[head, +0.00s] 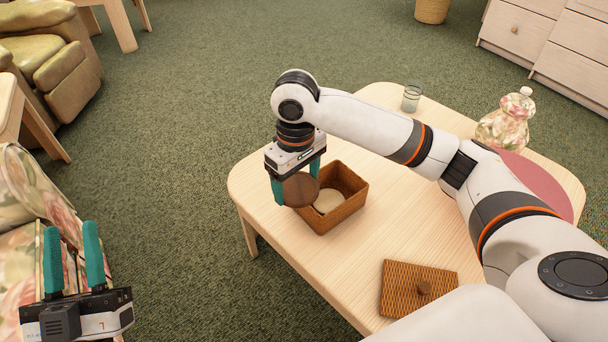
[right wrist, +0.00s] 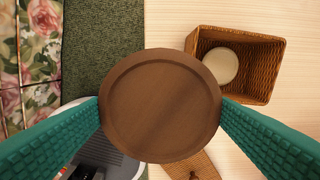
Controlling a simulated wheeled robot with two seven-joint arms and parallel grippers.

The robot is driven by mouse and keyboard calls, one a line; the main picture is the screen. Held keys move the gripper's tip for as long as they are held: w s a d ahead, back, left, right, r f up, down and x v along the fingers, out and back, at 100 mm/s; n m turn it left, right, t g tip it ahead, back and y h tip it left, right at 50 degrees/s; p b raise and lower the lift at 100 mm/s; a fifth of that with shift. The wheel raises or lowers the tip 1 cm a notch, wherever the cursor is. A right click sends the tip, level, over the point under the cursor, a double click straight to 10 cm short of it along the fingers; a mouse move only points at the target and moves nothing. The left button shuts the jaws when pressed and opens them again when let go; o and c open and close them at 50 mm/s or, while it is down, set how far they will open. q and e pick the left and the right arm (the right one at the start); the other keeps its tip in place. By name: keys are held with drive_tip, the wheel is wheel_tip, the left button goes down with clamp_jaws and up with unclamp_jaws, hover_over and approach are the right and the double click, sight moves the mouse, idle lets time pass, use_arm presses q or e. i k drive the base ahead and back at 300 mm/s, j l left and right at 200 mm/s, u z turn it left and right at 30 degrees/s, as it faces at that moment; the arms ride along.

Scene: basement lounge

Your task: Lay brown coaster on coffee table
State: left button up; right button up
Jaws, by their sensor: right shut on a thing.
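The brown coaster (head: 301,189) is a round dark wooden disc with a raised rim. My right gripper (head: 298,184) is shut on it, one teal finger at each side. In the right wrist view the coaster (right wrist: 160,105) fills the middle between the fingers. In the head view it overlaps the left part of the wicker basket; its height above the table is hard to tell. The pale wood coffee table (head: 400,230) lies below. My left gripper (head: 73,262) is open and empty at the lower left, away from the table.
The open wicker basket (head: 350,207) holds a pale round disc (head: 328,201). Its wicker lid (head: 398,289) lies on the table near the front. A glass (head: 412,97), a floral jar (head: 507,122) and a pink round mat (head: 540,181) occupy the table's far and right side. Bare tabletop lies between basket and lid.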

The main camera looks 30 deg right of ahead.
sight(331, 142)
drive_tip(key=i+z, duration=0.15)
drive_tip(key=z, duration=0.5)
drive_tip(key=i+j+z, duration=0.2)
drive_tip(key=i+j, duration=0.2)
drive_tip(key=i+j+z, duration=0.2)
drive_tip(key=i+j, duration=0.2)
drive_tip(key=i+j+z, duration=0.2)
drive_tip(key=j, duration=0.45)
drive_tip(key=i, duration=0.1)
